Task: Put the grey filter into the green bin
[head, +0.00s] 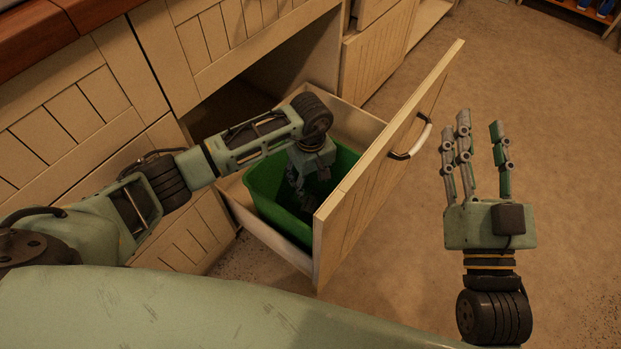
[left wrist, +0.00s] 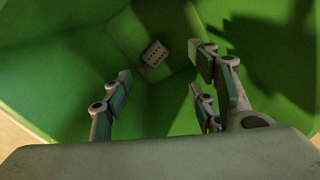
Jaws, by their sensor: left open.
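The green bin (head: 264,186) stands inside a pulled-out wooden drawer in the head view. Its green walls (left wrist: 60,85) fill the left wrist view. A small pale grey block with dark holes, which looks like the grey filter (left wrist: 154,54), lies at the bottom of the bin, apart from my fingers. My left gripper (head: 304,190) points down into the bin, and its fingers (left wrist: 160,90) are spread with nothing between them. The filter cannot be made out in the head view. My right gripper (head: 480,137) is open and empty, fingers up, right of the drawer.
The drawer front (head: 385,165) with its curved handle (head: 413,141) stands between the bin and my right gripper. Wooden cabinets (head: 75,115) line the left and back. The floor (head: 545,120) at the right is clear.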

